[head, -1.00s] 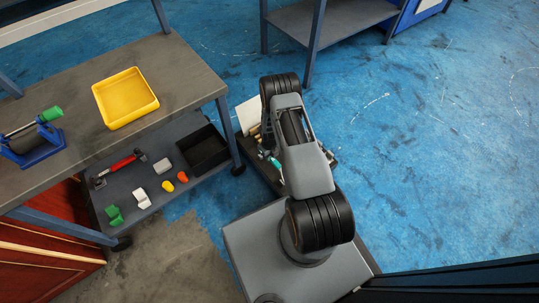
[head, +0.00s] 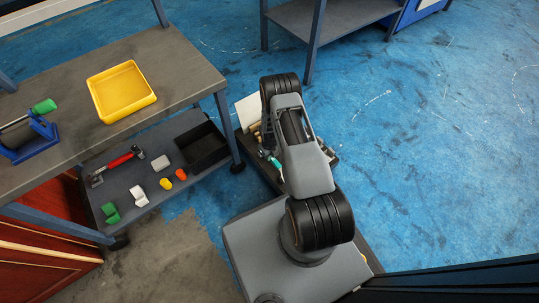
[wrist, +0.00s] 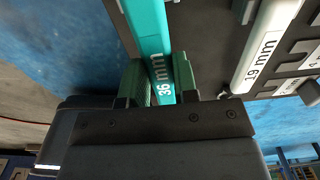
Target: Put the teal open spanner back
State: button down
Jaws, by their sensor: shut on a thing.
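The teal open spanner (wrist: 150,42), marked "36 mm", is between the green finger pads of my gripper (wrist: 161,82) in the wrist view. My gripper is shut on its shank, and the spanner runs out past the top edge, so its far end is out of view. A small teal part (head: 274,163) shows beside my arm in the head view, where the arm hides the gripper. A dark board (wrist: 205,45) with labelled places lies past the fingers in the wrist view. I cannot tell whether the spanner touches it.
A white spanner marked "19 mm" (wrist: 263,45) lies on the board right of my gripper. A grey workbench (head: 165,75) on the left bears a yellow tray (head: 121,92). Its lower shelf holds a black bin (head: 204,147) and a red-handled tool (head: 120,161). Blue floor right of my arm is clear.

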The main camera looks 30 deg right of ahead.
jog(key=shift+f+b, duration=0.9)
jog(key=shift+f, duration=0.1)
jog(key=shift+c, duration=1.6)
grip_release()
jog(key=shift+r, duration=0.25)
jog(key=shift+r+p, duration=2)
jog(key=shift+r, duration=0.8)
jog(key=shift+r, duration=0.3)
notch_tip(320, 180, up, 13)
jog(key=p, duration=0.5)
jog(key=shift+w, duration=0.15)
